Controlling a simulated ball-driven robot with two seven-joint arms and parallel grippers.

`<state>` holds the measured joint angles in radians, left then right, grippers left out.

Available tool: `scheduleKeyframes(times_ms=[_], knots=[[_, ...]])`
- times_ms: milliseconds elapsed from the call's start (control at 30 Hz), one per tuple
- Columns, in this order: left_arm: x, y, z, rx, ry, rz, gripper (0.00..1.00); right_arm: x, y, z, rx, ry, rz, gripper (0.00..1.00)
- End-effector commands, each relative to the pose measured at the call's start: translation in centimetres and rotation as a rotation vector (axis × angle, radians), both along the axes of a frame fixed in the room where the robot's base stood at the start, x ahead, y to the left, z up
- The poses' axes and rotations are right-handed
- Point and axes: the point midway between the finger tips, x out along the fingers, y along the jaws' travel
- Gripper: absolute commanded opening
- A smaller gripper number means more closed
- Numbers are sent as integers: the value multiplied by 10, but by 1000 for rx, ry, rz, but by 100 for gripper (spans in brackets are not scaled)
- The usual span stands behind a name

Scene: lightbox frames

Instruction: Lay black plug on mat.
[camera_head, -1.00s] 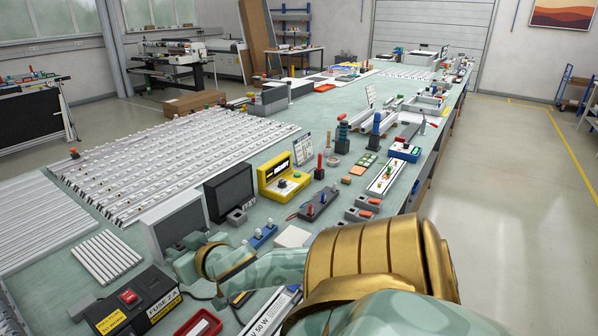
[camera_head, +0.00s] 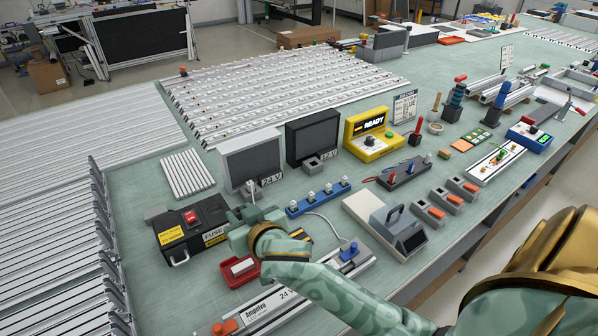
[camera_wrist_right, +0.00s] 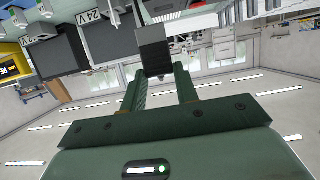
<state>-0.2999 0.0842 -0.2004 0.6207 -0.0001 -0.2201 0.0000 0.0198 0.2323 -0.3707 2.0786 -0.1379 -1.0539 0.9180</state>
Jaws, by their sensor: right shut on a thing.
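My right gripper (camera_head: 238,216) is over the near left of the bench, between the black fuse box and the 24 V unit. In the right wrist view its two fingers (camera_wrist_right: 160,88) are shut on a dark block, the black plug (camera_wrist_right: 153,48). The plug is held clear of the bench in that view. My left gripper is not in view.
The fuse box (camera_head: 190,228) and a red tray (camera_head: 240,268) stand close to the gripper. Behind are the 24 V unit (camera_head: 252,160), a dark 12 V unit (camera_head: 313,137) and a blue strip (camera_head: 318,198). The grey device (camera_head: 398,232) stands at the pale square's right.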

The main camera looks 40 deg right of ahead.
Motion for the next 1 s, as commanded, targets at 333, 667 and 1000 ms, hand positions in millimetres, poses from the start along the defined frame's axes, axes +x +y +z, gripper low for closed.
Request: scheduleKeyframes(times_ms=[333, 667, 1000], knots=[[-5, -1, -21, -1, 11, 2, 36, 60, -43, -35, -8, -1, -5, 7], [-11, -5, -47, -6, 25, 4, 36, 104, -72, -86, -2, 2, -3, 7], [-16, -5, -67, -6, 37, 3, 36, 116, -79, -126, -4, 4, -2, 7]])
